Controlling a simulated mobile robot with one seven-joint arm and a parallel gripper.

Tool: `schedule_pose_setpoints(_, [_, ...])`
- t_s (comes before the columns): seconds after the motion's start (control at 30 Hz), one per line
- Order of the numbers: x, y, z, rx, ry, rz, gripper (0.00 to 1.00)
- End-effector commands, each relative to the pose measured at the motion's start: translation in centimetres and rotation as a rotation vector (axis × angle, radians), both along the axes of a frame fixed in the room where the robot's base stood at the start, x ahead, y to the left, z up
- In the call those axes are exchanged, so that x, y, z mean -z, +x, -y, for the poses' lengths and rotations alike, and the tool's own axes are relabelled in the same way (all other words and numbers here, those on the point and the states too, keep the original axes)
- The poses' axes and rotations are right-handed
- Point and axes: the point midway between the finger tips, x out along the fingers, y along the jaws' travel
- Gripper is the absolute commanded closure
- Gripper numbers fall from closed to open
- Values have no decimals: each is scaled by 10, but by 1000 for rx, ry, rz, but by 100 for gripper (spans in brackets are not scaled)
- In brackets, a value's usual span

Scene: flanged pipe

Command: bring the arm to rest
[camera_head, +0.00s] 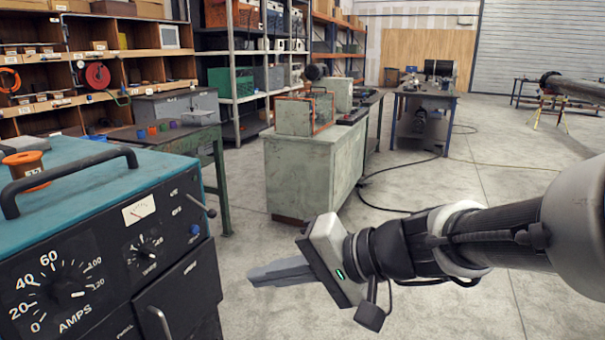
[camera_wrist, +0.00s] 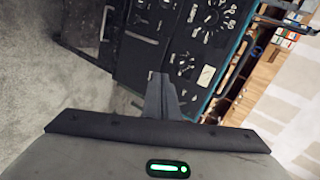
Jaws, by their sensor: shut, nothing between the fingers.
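My gripper (camera_head: 264,273) is in the lower middle of the head view, at the end of my arm, which comes in from the right. Its fingers are together and point left toward the front of the teal and black welding machine (camera_head: 110,235). A gap of floor shows between the fingertips and the machine. In the wrist view the shut fingers (camera_wrist: 160,90) stand in the middle with nothing between them. Behind them is the machine's dark front panel (camera_wrist: 150,40) with its dials, turned on its side.
An orange spool (camera_head: 27,170) sits on the machine, behind its black handle. A green-legged workbench (camera_head: 218,180) and a grey cabinet (camera_head: 300,170) stand behind. Shelves line the back. A large pipe (camera_head: 572,87) rests on a stand at far right. Open concrete floor (camera_head: 490,185) lies around my arm.

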Motion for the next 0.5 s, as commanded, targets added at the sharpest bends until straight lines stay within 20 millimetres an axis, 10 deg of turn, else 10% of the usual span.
schedule_pose_setpoints(0.2, [33, -66, 70, -72, -469, 43, 100])
schedule_pose_setpoints(0.5, [34, -87, 172, 34, -937, 147, 100])
